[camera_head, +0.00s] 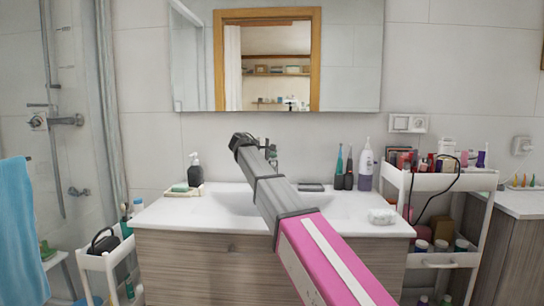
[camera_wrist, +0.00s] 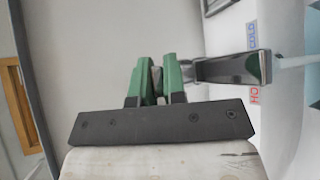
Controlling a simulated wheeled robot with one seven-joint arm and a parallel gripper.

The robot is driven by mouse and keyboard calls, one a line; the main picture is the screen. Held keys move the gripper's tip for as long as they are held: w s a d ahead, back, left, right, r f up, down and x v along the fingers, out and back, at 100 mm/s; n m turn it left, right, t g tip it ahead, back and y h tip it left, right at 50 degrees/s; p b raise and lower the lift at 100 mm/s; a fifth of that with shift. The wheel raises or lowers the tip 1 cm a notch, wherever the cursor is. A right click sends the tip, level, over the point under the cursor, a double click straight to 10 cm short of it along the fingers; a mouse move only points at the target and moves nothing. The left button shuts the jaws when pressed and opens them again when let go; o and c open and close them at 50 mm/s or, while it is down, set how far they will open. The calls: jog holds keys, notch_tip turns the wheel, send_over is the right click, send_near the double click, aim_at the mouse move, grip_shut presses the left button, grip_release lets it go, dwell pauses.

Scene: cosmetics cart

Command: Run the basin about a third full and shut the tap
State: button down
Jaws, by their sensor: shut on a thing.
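The tap (camera_wrist: 225,68) is dark, shiny metal and shows sideways in the wrist view. A pale bluish stream (camera_wrist: 290,62) runs from its end. My gripper (camera_wrist: 158,75) has green fingers and is shut on a small grey part, apparently the tap's lever, beside the tap body. In the head view my gripper (camera_head: 270,150) is at the tap, behind the white basin (camera_head: 232,203). My arm crosses the basin and hides much of it. The water level in it cannot be seen.
A soap dispenser (camera_head: 195,170) stands on the counter at the left. A purple-white bottle (camera_head: 366,168) and toothbrushes (camera_head: 348,172) stand at the back right. A wrapped soap (camera_head: 382,216) lies at the front right. Carts (camera_head: 440,182) flank the vanity. A mirror (camera_head: 345,60) hangs above.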

jog(key=c, duration=1.2)
grip_release()
jog(key=shift+o, duration=0.2)
jog(key=v, duration=1)
jog(key=shift+s+a, duration=0.25)
jog(key=shift+a, duration=0.05)
jog(key=shift+r, duration=0.15)
